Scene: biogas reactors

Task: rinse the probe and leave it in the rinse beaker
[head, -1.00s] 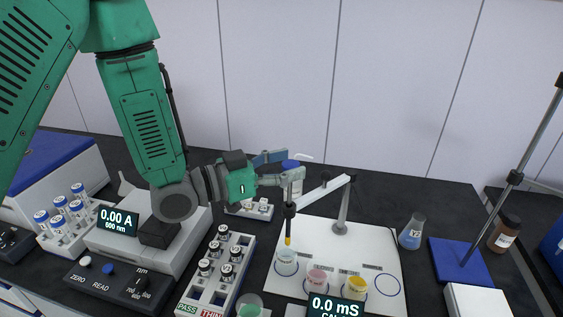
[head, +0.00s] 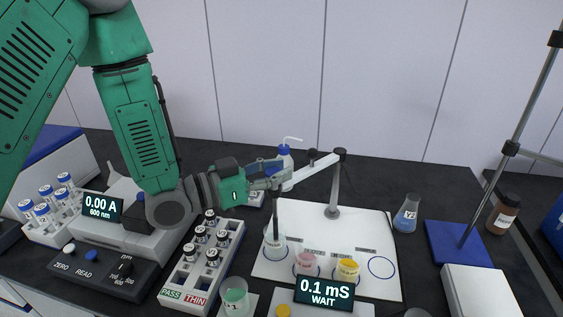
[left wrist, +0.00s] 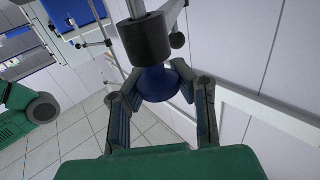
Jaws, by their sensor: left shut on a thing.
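My left gripper (head: 275,178) is shut on the probe (head: 276,212), a slim dark rod held upright. The probe's lower end is down inside the clear rinse beaker (head: 270,249) at the left of the white board. In the left wrist view my two fingers (left wrist: 160,105) close on the probe's blue part (left wrist: 157,84), below a dark cylinder. A jointed grey holder arm (head: 318,164) reaches from its post to the probe's top. The meter display (head: 324,291) reads 0.1 mS, WAIT. My right gripper is not in view.
A pink beaker (head: 306,265) and a yellow beaker (head: 347,271) stand right of the rinse beaker on the white board (head: 359,221). A vial rack (head: 182,273) is at the left, a flask (head: 407,214) at the right.

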